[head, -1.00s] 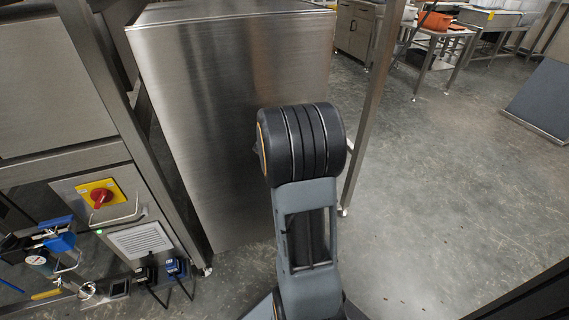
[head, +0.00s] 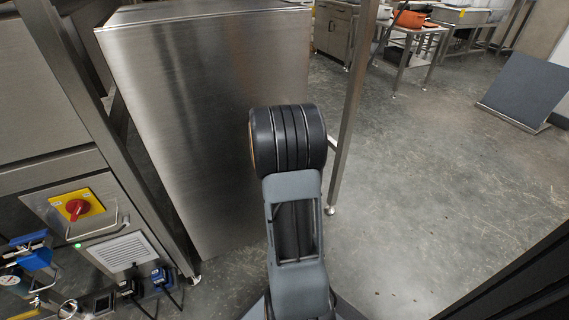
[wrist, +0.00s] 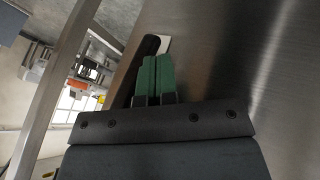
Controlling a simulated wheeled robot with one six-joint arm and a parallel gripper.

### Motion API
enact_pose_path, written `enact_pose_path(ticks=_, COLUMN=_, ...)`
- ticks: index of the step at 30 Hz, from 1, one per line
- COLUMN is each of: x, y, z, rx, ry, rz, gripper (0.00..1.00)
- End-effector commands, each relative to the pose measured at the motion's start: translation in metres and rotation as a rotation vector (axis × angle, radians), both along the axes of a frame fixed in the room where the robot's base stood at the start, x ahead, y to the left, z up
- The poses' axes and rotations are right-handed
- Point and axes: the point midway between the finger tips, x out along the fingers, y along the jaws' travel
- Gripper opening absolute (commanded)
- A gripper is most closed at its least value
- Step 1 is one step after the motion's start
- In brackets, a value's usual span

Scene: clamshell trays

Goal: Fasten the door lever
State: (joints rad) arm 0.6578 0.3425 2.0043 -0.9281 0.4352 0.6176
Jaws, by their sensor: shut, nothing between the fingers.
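My gripper (wrist: 155,80) shows in the wrist view with its two green fingers side by side and shut, with nothing between them. A dark, slanted bar-like piece (wrist: 147,47) lies just behind and left of the fingers, with a small pale patch beside it. I cannot tell whether it is the door lever or whether the fingers touch it. A brushed steel surface (wrist: 235,65) fills the right of that view. In the head view my arm stands before a large steel cabinet (head: 190,90) and the gripper is hidden. No door lever can be made out there.
A red rotary switch (head: 77,209) on a yellow plate sits on the steel unit at left, above blue fittings and cables. A steel post (head: 352,110) stands right of my arm. The grey floor (head: 430,190) at right is open, up to a leaning dark panel (head: 525,88).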

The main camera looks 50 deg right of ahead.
Motion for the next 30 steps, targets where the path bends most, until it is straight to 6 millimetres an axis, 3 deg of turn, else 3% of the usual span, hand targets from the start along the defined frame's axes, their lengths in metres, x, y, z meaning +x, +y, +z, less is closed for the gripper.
enact_pose_path(ticks=6, x=-0.006, y=-0.015, z=-0.006, rx=0.0, ry=-0.001, rz=-0.003, gripper=0.0)
enact_pose_path(ticks=17, x=-0.009, y=-0.016, z=-0.006, rx=-0.001, ry=0.001, rz=-0.012, gripper=0.0)
enact_pose_path(ticks=25, x=0.005, y=0.027, z=-0.008, rx=-0.006, ry=-0.004, rz=0.002, gripper=0.0)
enact_pose_path(ticks=27, x=0.002, y=0.036, z=0.018, rx=-0.006, ry=-0.005, rz=0.0, gripper=0.0)
enact_pose_path(ticks=30, x=-0.002, y=0.048, z=0.034, rx=-0.005, ry=-0.004, rz=-0.002, gripper=0.0)
